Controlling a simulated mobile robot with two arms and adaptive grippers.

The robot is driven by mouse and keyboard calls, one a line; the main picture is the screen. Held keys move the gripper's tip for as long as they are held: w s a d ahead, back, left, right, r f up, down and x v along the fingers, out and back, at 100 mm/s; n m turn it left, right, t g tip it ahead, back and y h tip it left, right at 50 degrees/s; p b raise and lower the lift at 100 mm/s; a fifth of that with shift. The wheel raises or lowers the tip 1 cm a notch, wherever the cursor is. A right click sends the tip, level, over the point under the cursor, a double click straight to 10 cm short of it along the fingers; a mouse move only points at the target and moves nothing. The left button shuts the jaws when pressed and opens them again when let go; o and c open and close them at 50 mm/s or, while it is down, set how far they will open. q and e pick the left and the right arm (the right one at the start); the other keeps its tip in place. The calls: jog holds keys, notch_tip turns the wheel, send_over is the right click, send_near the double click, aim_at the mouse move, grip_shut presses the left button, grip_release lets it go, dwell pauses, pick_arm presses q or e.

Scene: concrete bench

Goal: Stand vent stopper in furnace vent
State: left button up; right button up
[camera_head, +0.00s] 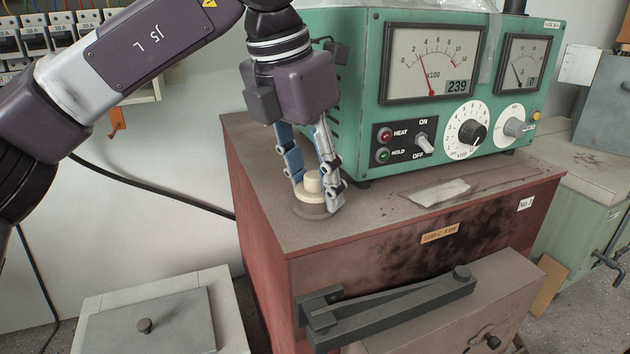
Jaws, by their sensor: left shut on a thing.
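My left gripper (318,187) comes down from above onto the left part of the furnace top. Its fingers are shut on the vent stopper (314,183), a cream, stepped plug with a narrower knob. The stopper is upright at the furnace vent (312,211), a round, darker collar on the top of the red-brown furnace (267,216). The stopper's lower edge meets the collar. How deep it sits in the vent is hidden. My right gripper is not in view.
A green control box (355,100) with dials, a switch and lamps stands behind the gripper. A paper scrap (439,192) lies right on the furnace top. A dark handle (395,305) juts from the furnace front. A lidded box (160,325) is at lower left.

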pick_arm(q)
jog(key=o, duration=1.2)
jog(key=shift+c, duration=0.2)
